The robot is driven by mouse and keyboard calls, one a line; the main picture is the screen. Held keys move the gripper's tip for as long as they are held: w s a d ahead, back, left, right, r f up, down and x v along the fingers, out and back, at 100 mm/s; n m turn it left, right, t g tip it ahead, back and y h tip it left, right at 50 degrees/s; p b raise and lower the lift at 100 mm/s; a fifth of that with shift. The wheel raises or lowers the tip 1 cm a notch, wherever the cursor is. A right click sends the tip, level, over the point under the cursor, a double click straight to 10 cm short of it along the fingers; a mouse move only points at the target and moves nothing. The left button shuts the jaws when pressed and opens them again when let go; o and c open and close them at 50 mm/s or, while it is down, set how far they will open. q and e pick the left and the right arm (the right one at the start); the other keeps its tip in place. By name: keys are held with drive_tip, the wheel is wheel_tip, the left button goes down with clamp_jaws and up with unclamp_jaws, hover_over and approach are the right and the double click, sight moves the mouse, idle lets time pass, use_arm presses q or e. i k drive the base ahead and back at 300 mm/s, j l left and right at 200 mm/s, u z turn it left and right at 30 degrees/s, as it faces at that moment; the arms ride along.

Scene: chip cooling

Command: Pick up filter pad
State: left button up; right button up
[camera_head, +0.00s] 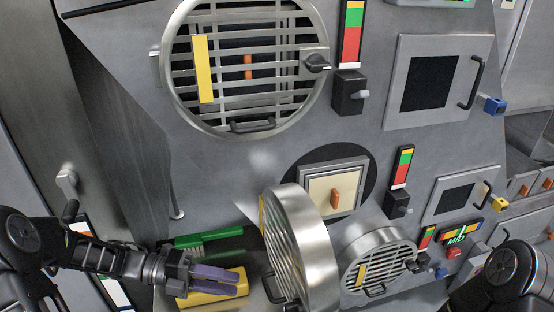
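A square cream pad with an orange tab (346,189), which looks like the filter pad, sits in a metal frame inside a dark round opening in the grey panel. The round slatted cover (318,240) stands swung open in front and below it. My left gripper (238,281) is at the lower left, apart from the pad, its two purple-grey fingers spread with a gap. The fingers are over a yellow block (200,299); whether they touch it is unclear. Part of my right arm shows at the lower right, but its gripper is not visible.
A green brush (208,237) lies behind the yellow block. A large round vent (250,126) with a yellow bar is above. A smaller round vent (378,262) is right of the open cover. Handled square doors (437,112) and coloured gauges (350,35) are on the right.

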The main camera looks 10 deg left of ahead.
sight(334, 192)
drive_tip(key=k, duration=1)
